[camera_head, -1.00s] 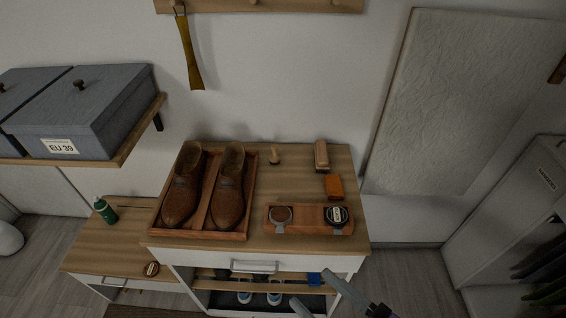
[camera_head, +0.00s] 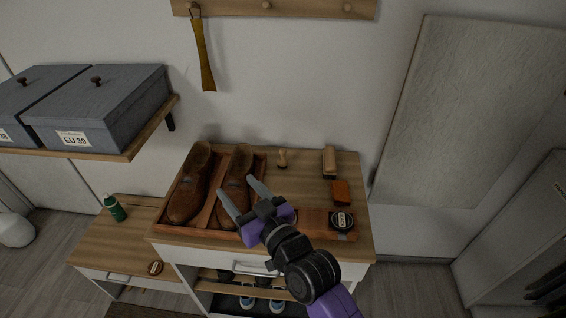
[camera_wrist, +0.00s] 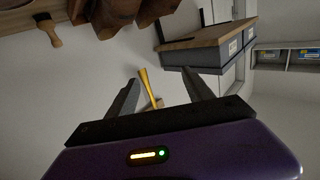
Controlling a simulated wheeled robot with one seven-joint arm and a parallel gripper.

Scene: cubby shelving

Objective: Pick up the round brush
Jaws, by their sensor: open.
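The round brush (camera_head: 282,158) is a small brush with a light wooden handle. In the wrist view a wooden-handled brush with a dark head (camera_wrist: 47,30), seemingly the same one, shows at the upper left. My gripper (camera_head: 236,186) is open and empty above the right shoe, to the left of and nearer than the brush. In the wrist view its fingers (camera_wrist: 160,78) are spread apart with nothing between them.
Brown shoes (camera_head: 191,187) sit in a wooden tray. Grey boxes (camera_head: 100,108) rest on the left wall shelf (camera_head: 150,128). A yellow shoehorn (camera_head: 204,60) hangs above.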

